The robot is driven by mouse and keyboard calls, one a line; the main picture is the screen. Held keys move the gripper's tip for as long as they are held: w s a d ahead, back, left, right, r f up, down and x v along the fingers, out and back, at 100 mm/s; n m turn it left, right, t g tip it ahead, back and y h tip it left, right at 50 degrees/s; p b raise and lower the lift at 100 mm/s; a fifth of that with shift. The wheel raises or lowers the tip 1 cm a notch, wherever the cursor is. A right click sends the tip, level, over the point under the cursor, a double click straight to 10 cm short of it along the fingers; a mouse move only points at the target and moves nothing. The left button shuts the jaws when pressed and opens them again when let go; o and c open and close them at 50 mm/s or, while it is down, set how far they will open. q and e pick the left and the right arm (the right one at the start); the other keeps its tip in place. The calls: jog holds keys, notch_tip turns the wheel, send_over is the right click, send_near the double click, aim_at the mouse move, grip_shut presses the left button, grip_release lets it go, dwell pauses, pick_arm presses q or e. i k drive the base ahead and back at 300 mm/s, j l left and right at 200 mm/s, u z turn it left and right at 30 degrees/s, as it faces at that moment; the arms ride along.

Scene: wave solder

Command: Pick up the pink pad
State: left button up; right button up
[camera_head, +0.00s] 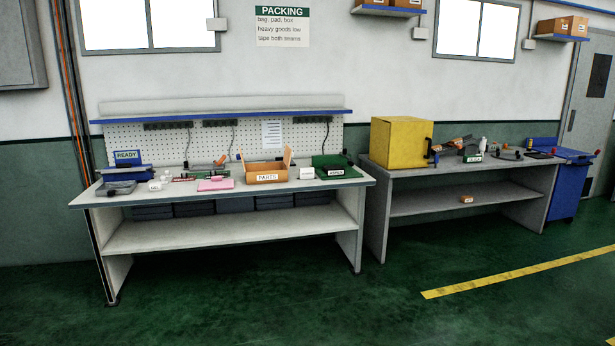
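The pink pad (215,184) lies flat on the left workbench (190,233), near its front edge. It is small and seen from a distance across the floor. A brown open box labelled PARTS (267,172) stands to its right. Small white and reddish items lie to its left. Neither of my grippers shows in the head view.
A grey tray (119,188) and a green mat (334,167) are on the left bench. A blue shelf (222,116) runs above it. A second bench (461,176) at right carries a yellow box (401,142). The green floor (290,300) in front is clear.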

aim_at(217, 183)
jog(key=i+j+u, duration=0.1)
jog(key=i+j, duration=0.3)
jog(key=i, duration=0.15)
jog(key=i+j, duration=0.35)
jog(key=i, duration=0.15)
jog(key=i+j+u, duration=0.15)
jog(key=i+j, duration=0.2)
jog(key=i, duration=0.2)
jog(key=i+j+u, duration=0.1)
jog(key=i+j, duration=0.15)
jog(key=i, duration=0.3)
jog(key=i+j+u, duration=0.1)
jog(key=i+j, duration=0.15)
jog(key=i, duration=0.3)
jog(key=i+j, duration=0.2)
jog(key=i, duration=0.4)
jog(key=i+j+u, duration=0.15)
jog(key=i, duration=0.4)
